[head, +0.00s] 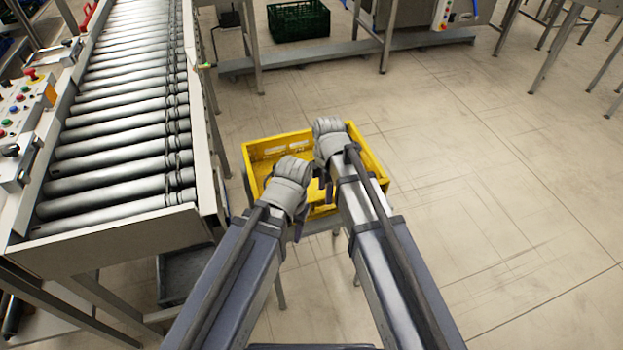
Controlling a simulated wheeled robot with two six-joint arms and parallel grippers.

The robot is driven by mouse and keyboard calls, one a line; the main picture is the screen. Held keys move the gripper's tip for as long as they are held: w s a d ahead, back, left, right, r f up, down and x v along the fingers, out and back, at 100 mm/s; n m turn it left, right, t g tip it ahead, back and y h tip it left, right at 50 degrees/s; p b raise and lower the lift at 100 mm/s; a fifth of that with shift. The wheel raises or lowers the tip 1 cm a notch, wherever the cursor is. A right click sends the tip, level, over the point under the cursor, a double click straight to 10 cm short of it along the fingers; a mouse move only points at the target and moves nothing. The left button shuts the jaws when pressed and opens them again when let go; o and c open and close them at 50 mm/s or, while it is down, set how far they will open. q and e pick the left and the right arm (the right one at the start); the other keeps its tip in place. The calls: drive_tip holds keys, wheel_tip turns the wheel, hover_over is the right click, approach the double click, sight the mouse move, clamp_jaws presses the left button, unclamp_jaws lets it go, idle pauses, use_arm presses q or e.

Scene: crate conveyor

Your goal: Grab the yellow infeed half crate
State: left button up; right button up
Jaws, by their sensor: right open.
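The yellow half crate (372,158) sits upright on a small stand just right of the roller conveyor's end. Its inside looks empty where I can see it. My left gripper (299,226) hangs over the crate's near left part; the wrist hides most of its jaws, so I cannot tell their state. My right gripper (323,180) is open over the middle of the crate, with its wrist over the far right part. Both arms cover much of the crate's near side. I cannot tell whether either gripper touches the crate.
The roller conveyor (125,120) runs along the left, with a control panel (25,110) of coloured buttons beside it. A dark green crate (298,20) stands at the back near metal table legs. The tiled floor on the right (500,190) is clear.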

drive_tip(key=shift+s+d+f+b, duration=0.1)
drive_tip(key=shift+d+f+b, duration=0.05)
drive_tip(key=shift+f+b, duration=1.2)
drive_tip(key=shift+s+d+f+b, duration=0.1)
drive_tip(key=shift+f+b, duration=1.15)
drive_tip(key=shift+f, duration=0.15)
drive_tip(key=shift+r, duration=0.1)
drive_tip(key=shift+c, duration=0.2)
clamp_jaws()
